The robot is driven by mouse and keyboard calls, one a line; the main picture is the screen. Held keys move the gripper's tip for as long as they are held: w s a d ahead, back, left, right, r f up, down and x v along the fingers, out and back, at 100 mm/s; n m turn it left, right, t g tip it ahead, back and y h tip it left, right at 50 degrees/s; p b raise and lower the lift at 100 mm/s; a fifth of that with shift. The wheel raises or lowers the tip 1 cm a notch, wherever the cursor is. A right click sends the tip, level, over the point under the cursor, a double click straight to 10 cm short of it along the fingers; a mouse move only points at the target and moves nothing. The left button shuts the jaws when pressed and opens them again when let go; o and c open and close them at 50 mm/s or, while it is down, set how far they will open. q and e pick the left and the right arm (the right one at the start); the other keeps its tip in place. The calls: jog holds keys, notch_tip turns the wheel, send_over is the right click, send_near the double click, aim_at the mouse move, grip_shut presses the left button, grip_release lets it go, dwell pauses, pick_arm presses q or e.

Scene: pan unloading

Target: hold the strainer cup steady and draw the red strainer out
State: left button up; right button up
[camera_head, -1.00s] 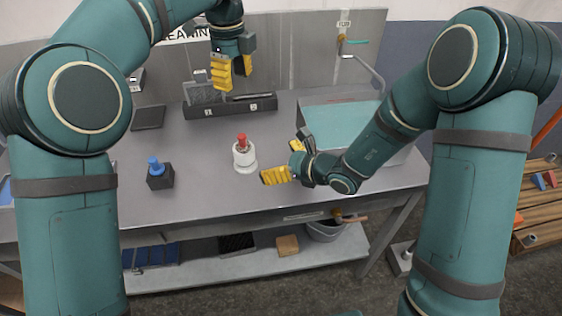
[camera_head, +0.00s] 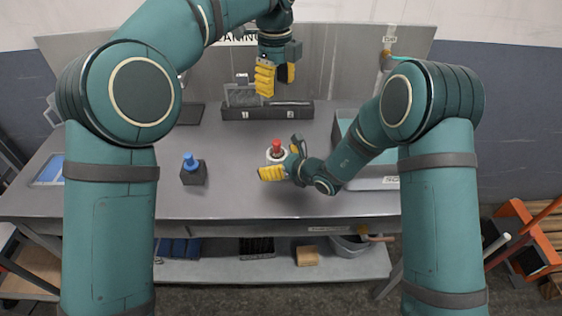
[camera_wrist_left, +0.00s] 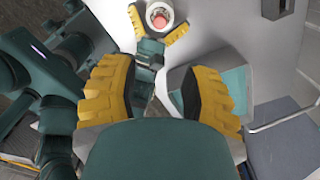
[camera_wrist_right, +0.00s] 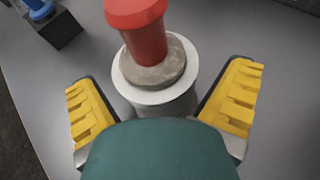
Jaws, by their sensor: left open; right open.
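The red strainer (camera_head: 278,146) stands upright in the white strainer cup (camera_head: 270,157) on the grey table. In the right wrist view its red handle (camera_wrist_right: 138,28) rises from a grey disc set in the cup's white rim (camera_wrist_right: 124,86). My right gripper (camera_head: 284,160) is open, low over the table, with one yellow finger on either side of the cup; gaps show between fingers and cup (camera_wrist_right: 178,108). My left gripper (camera_head: 278,76) is open and empty, raised well above the table behind the cup. The left wrist view shows the red top (camera_wrist_left: 160,18) beyond its open fingers (camera_wrist_left: 160,92).
A blue-topped piece sits in a black block (camera_head: 194,175) left of the cup. A long dark box (camera_head: 262,111) lies at the back of the table. A basin (camera_head: 345,124) is at the right, partly behind my right arm. The table between block and cup is clear.

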aim_at(276, 142)
jog(key=c, duration=1.4)
pick_arm(q)
jog(key=shift+o, duration=1.1)
notch_tip(276, 142, down, 7)
jog(key=a+n+h, duration=0.1)
jog(key=n, duration=0.1)
jog(key=shift+w+a+n+g, duration=0.3)
jog(key=shift+w+a+n, duration=0.05)
jog(key=shift+n, duration=0.05)
jog(key=shift+h, duration=0.3)
jog(key=f, duration=0.4)
jog(key=d+f, duration=0.1)
jog(key=f, duration=0.6)
jog(key=shift+s+d+f, duration=0.3)
jog(key=shift+s+d, duration=0.05)
jog(key=shift+c, duration=0.4)
grip_shut()
